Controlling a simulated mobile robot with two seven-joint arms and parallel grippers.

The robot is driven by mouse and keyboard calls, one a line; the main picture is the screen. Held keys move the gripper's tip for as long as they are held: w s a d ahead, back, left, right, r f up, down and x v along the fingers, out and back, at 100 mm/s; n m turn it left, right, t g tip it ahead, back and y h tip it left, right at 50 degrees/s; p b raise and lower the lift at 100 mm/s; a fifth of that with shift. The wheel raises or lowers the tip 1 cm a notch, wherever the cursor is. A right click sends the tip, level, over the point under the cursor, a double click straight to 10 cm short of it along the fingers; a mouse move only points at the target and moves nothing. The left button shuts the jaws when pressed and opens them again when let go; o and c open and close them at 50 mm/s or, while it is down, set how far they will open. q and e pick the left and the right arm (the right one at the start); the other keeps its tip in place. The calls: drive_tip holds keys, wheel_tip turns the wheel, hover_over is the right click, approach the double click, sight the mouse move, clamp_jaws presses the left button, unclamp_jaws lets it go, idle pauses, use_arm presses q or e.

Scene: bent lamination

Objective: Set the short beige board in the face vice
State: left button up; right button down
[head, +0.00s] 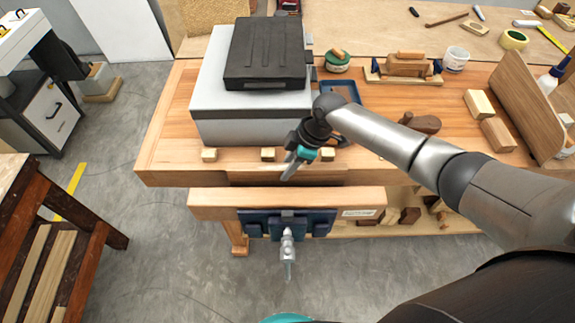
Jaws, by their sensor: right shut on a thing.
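The face vice (287,204) is at the front of the workbench, with a wooden jaw, dark blue metal below and a metal screw handle. A dark gap shows between its jaw and the bench front, and I see no board in it. My right gripper (289,170) is above this gap, pointing down and slightly left. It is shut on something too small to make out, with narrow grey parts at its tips. I cannot tell which piece is the short beige board; a pale beige block (479,103) lies at the bench's right. My left gripper is not in view.
A grey box (240,118) with a black case (265,55) on top stands behind the gripper. Small wooden blocks (209,155) line the bench's front edge. A curved wooden piece (520,105) stands at the right. Clear bench top (165,140) lies left of the box.

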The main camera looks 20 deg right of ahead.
drive_tip(key=shift+f+b, duration=0.35)
drive_tip(key=shift+f, duration=0.05)
idle(0.4)
drive_tip(key=c, duration=0.6)
unclamp_jaws()
drive_tip(key=shift+o, duration=0.4)
drive_tip(key=shift+s+f, duration=0.1)
drive_tip(key=shift+f, duration=0.05)
drive_tip(key=o, duration=0.4)
drive_tip(key=shift+c, duration=0.2)
drive_tip(key=shift+r, duration=0.2)
wheel_tip(320, 180, up, 8)
drive_tip(key=p, duration=0.7)
drive_tip(key=shift+p, duration=0.3)
drive_tip(key=shift+f, duration=0.1)
